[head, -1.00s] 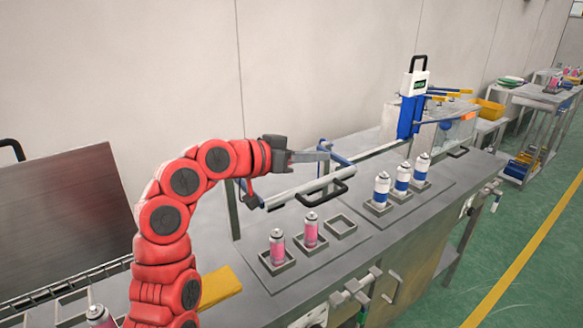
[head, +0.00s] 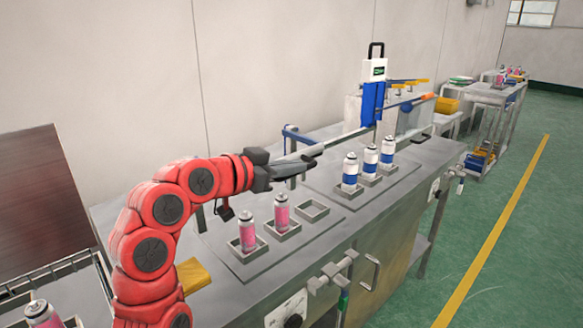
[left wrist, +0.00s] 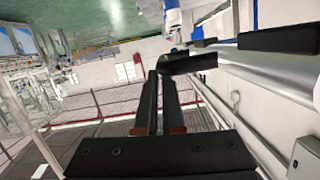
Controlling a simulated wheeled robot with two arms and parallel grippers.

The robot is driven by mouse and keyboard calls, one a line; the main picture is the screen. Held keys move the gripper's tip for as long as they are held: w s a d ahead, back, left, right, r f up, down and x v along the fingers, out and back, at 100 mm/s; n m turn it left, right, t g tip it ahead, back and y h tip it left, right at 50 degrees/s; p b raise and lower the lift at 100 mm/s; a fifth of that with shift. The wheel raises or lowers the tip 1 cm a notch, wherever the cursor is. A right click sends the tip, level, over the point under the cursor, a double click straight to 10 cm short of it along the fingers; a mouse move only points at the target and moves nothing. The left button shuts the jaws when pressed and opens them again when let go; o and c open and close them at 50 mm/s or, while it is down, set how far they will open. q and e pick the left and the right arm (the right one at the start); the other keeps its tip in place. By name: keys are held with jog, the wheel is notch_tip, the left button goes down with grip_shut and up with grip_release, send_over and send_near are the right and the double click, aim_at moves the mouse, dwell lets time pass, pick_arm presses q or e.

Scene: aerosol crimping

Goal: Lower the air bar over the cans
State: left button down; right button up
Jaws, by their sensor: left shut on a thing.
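The air bar is a pale grey tube (head: 345,139) running from the blue post toward my left arm, behind and above the row of cans in the picture. My left gripper (head: 310,162) is shut on the bar's black handle, which the fingers mostly hide. In the left wrist view the fingers (left wrist: 163,85) meet the black handle (left wrist: 190,60) beside the tube (left wrist: 275,78). Two pink cans (head: 247,234) (head: 282,213) stand upright in square holders. Several blue-and-white cans (head: 350,171) stand upright farther right. My right gripper is out of view.
An empty square holder (head: 312,209) lies between the can groups. The blue post (head: 372,103) with a white box (head: 374,70) stands at the back. A yellow block (head: 192,275) lies near my arm. The bench front has valves and a handle (head: 375,272).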

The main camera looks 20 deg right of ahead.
pick_arm(q)
jog(key=shift+f, duration=0.3)
notch_tip(320, 180, up, 5)
jog(key=p, duration=0.3)
jog(key=s+p+v, duration=0.1)
jog(key=v, duration=0.9)
jog(key=shift+f+p, duration=0.3)
jog(key=shift+p, duration=0.1)
jog(key=shift+d, duration=0.15)
